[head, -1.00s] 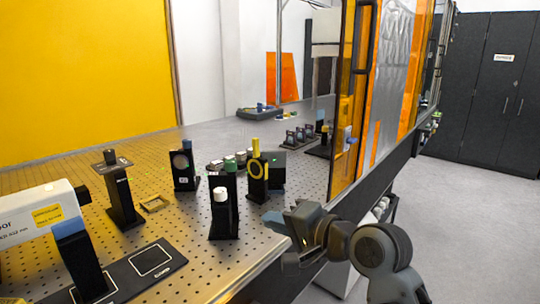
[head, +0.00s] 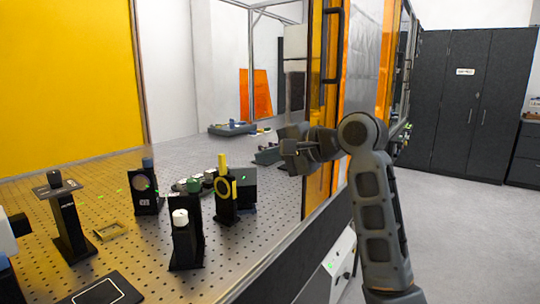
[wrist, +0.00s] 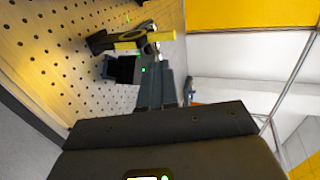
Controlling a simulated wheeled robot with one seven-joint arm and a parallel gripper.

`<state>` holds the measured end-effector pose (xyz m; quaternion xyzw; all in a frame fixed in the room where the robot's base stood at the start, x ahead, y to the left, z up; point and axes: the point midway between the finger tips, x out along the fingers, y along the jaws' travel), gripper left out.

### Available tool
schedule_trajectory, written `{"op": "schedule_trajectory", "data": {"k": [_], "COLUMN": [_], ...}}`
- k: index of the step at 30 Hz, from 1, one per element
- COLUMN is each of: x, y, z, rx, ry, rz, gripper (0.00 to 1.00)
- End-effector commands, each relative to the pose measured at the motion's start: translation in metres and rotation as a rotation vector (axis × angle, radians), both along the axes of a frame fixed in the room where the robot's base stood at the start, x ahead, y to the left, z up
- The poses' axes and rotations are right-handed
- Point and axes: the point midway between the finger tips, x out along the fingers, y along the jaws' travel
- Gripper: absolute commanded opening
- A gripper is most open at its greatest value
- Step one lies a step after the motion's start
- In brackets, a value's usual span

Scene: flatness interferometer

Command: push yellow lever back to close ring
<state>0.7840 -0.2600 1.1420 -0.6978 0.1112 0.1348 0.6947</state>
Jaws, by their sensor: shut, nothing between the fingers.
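The yellow lever (head: 222,160) stands upright on top of a black post mount. A yellow ring (head: 223,188) is on the front of the same mount, below the lever. The lever also shows sideways in the wrist view (wrist: 160,36), past my fingertips. My gripper (head: 286,149) is raised above the table edge, to the right of the lever and apart from it. Its fingers are shut and empty; in the wrist view they (wrist: 165,75) point toward the mount. Whether the ring is open or closed cannot be told.
A white-knobbed black post (head: 181,240) stands in front of the ring mount. A black box (head: 243,185) is just behind it. Other optics stand left on the perforated table (head: 150,270). An orange panel frame (head: 322,110) rises close behind my arm.

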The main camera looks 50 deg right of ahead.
Motion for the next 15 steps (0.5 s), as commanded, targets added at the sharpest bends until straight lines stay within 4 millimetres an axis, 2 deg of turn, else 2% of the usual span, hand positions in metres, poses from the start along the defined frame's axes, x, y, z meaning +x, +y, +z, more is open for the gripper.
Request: {"op": "schedule_trajectory", "data": {"k": [9,15], "x": [0.060,0.087], "y": [0.002,0.003], "z": [-0.022,-0.022], "rx": [-0.001,-0.003], "ry": [0.002,0.000], "rz": [0.001,0.001], "gripper": [0.00,0.00]}}
